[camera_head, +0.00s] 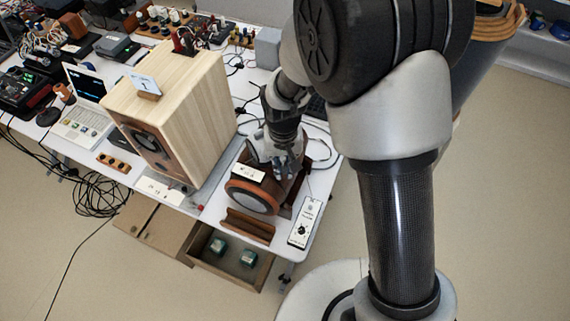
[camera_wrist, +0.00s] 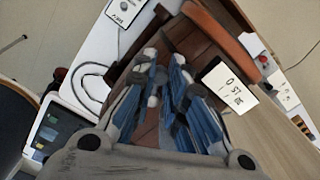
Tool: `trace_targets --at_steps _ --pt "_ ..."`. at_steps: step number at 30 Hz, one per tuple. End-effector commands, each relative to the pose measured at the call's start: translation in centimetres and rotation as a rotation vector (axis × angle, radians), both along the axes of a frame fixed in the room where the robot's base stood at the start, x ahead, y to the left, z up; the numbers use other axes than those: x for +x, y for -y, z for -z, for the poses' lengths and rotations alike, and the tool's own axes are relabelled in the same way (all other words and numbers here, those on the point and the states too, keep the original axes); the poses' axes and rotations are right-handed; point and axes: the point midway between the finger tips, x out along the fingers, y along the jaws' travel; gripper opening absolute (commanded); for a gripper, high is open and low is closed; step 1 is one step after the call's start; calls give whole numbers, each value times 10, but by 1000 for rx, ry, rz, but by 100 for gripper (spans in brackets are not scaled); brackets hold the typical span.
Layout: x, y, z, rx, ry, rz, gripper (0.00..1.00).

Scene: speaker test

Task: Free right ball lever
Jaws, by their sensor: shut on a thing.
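A brown speaker body with a round dark face and an orange-brown rim (camera_head: 250,195) lies near the table's front right corner. A white label card (camera_head: 248,172) is on top of it. In the wrist view its brown side, orange rim (camera_wrist: 243,42) and the card (camera_wrist: 230,87) show close by. My gripper (camera_head: 287,174) reaches down at the back right of this body. In the wrist view its blue-padded fingers (camera_wrist: 165,63) are close together, over brown parts. What they hold is hidden between them. I cannot make out a ball lever clearly in either view.
A tall pale wooden speaker (camera_head: 180,105) stands left of my gripper. A white control box (camera_head: 305,222) with a dark knob lies at the right edge, and a brown wooden rest (camera_head: 248,224) lies in front. An open drawer (camera_head: 232,262) is below. Cables lie behind.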

Motion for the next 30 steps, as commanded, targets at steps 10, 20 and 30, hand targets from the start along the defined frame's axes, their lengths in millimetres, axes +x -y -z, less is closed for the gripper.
trace_targets --at_steps 10,20,30 --pt "1 -1 0 1 2 9 0" --pt "0 -1 0 0 1 8 28" --pt "1 -1 0 1 3 8 35"
